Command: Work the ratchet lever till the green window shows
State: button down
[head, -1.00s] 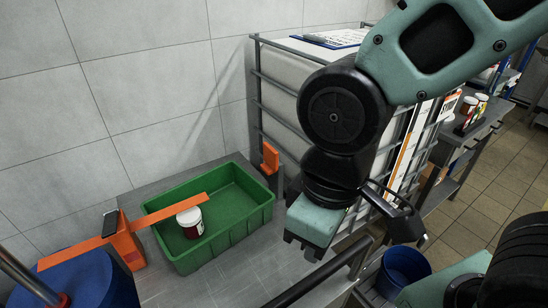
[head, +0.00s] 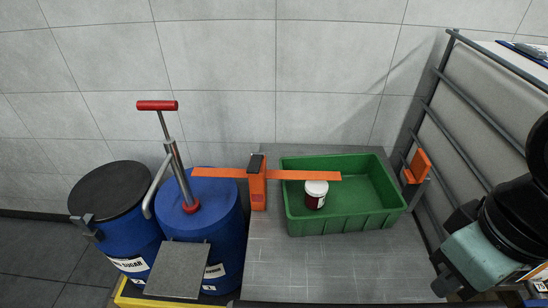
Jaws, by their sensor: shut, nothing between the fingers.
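An orange upright box (head: 257,190) with a dark top stands left of the green tray. A long flat orange bar (head: 222,173) runs through it to both sides, its right end over the tray. A small reddish patch shows on the box's front; I see no green window on it. A smaller orange piece (head: 418,165) sits on a grey post at the tray's right. I cannot tell for sure which of these is the ratchet lever. My gripper (head: 447,287) is at the lower right, shut and empty, apart from all of them. Its tips are partly unclear.
The green tray (head: 360,222) holds a white-lidded jar (head: 316,194). Blue drums (head: 228,235) stand at the left, one with a red-handled pump (head: 157,105). A grey rack (head: 480,110) stands at the right. The grey bench top (head: 330,270) is bare in front.

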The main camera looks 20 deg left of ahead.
aim_at(255, 166)
jog(key=j+u, duration=0.45)
jog(key=j, duration=0.15)
jog(key=i+j+u, duration=0.1)
jog(key=j+u, duration=0.35)
jog(key=j, duration=0.1)
